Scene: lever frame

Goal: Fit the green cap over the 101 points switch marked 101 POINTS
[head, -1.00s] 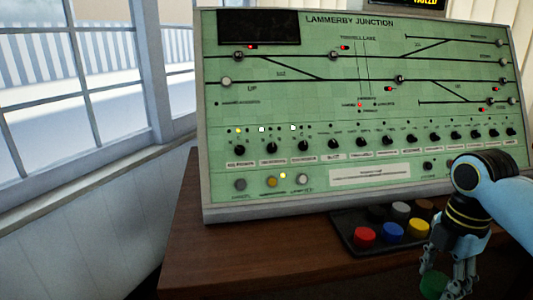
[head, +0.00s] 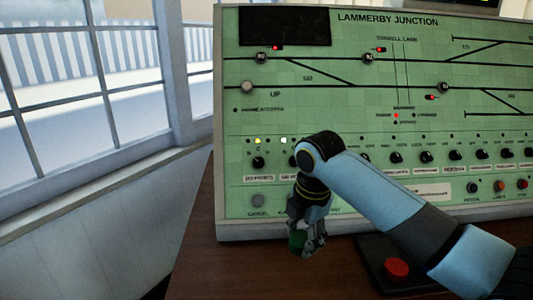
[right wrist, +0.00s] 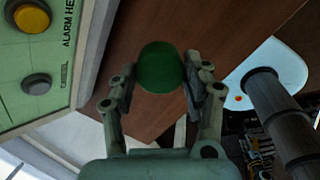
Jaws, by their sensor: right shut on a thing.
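My right gripper (head: 307,243) is shut on the green cap (head: 297,241), in front of the panel's lower left edge and over the table. In the right wrist view the green cap (right wrist: 160,68) sits between both fingers. The 101 points switch (head: 259,162) looks to be the leftmost black knob in the panel's row, above a small white label (head: 258,178) that is hard to read. It is up and left of the gripper, apart from the cap. My left gripper is not in view.
The sloping green panel (head: 290,105) fills the right side. My right arm covers part of its switch row. A dark tray (head: 372,247) with a red cap (head: 397,268) lies on the brown table (head: 205,262). A window (head: 70,90) is at left.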

